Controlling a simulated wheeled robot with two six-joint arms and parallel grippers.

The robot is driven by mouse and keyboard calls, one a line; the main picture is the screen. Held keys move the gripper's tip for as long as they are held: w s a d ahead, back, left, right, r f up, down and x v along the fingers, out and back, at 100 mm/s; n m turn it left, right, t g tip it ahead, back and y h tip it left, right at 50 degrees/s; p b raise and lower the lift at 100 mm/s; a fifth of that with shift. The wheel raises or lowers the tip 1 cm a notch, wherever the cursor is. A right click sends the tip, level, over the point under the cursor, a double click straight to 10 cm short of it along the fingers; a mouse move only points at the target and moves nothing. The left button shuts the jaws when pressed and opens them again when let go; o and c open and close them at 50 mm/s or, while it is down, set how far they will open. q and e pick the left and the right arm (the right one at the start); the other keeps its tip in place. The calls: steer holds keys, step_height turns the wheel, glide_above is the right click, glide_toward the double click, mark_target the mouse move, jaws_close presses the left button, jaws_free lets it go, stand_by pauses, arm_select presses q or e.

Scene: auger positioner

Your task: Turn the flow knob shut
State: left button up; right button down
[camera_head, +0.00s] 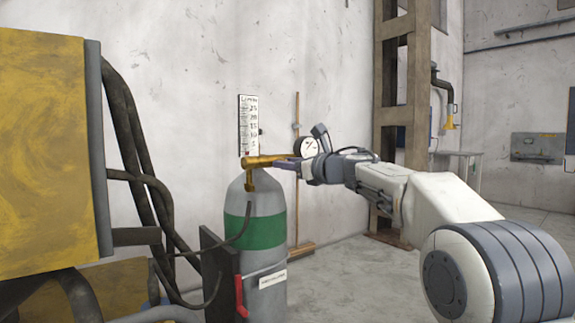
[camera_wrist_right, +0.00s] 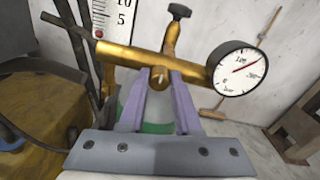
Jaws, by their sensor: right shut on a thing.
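A brass regulator (camera_head: 258,160) sits on top of a grey gas cylinder (camera_head: 268,202) with a green band. The regulator body also fills the middle of the right wrist view (camera_wrist_right: 123,53). The flow knob (camera_wrist_right: 159,82) is a small brass end with a pale mark, facing the wrist camera. My right gripper (camera_head: 284,163) reaches in from the right, and its two purple-grey fingers (camera_wrist_right: 160,88) are shut on the knob, one on each side. The knob is hidden by the gripper in the head view. My left gripper is not in view.
A round white pressure gauge (camera_wrist_right: 240,70) stands close to the right of the fingers. A black handle (camera_wrist_right: 180,11) rises behind the regulator. A flow scale (camera_head: 248,125) stands above it. A yellow machine (camera_head: 45,140) with dark hoses fills the left. Open floor lies right.

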steer(key=shift+w+d+f, duration=0.1)
steer(key=shift+f, duration=0.05)
steer(key=c, duration=0.6)
jaws_free()
steer(key=b+v, duration=0.1)
steer(key=v, duration=0.9)
steer(key=shift+s, duration=0.2)
